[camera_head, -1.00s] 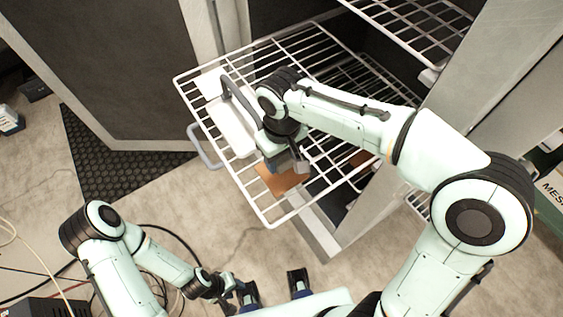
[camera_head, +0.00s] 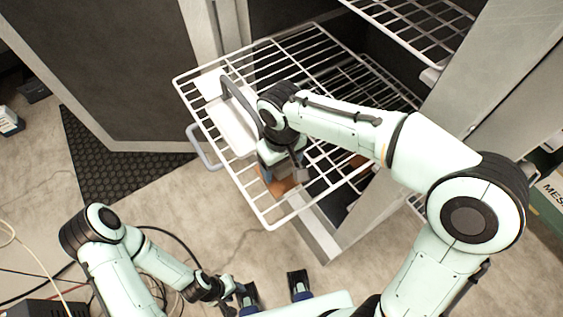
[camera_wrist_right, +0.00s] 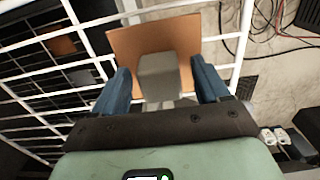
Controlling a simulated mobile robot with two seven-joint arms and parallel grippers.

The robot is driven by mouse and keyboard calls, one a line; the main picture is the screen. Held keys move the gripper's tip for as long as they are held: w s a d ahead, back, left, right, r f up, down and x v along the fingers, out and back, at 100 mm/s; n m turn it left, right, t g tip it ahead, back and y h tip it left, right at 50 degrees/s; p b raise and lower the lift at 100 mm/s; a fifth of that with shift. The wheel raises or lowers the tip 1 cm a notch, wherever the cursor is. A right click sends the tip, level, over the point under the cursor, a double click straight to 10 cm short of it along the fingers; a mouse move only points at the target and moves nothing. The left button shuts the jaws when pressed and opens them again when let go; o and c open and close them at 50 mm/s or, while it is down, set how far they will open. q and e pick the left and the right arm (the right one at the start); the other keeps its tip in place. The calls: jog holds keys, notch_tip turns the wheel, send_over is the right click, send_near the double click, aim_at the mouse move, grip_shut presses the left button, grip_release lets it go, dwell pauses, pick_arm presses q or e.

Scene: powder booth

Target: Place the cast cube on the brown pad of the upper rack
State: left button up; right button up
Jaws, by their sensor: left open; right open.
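The grey cast cube (camera_wrist_right: 160,76) shows in the right wrist view, standing at the near part of the brown pad (camera_wrist_right: 124,40). My right gripper (camera_wrist_right: 162,84) is open, with one blue finger on each side of the cube and a gap to each. In the head view the brown pad (camera_head: 279,187) lies at the front corner of the pulled-out upper rack (camera_head: 249,206), partly hidden under my right gripper (camera_head: 287,172). The cube is hard to make out there. My left gripper (camera_head: 273,287) is open and empty at the bottom of the head view.
White flat pieces (camera_head: 232,128) and a dark curved handle (camera_head: 239,97) are on the rack left of my right wrist. Another brown patch (camera_head: 360,161) shows through the wires lower down. The open cabinet door (camera_head: 110,70) stands at left; cables lie on the floor.

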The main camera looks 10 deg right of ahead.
pick_arm(q)
jog(key=r+p, duration=0.1)
jog(key=w+r+p, duration=0.1)
jog(key=shift+w+r, duration=0.15)
jog(key=shift+r, duration=0.2)
pick_arm(e)
notch_tip(320, 180, up, 12)
jog(key=shift+r, duration=0.15)
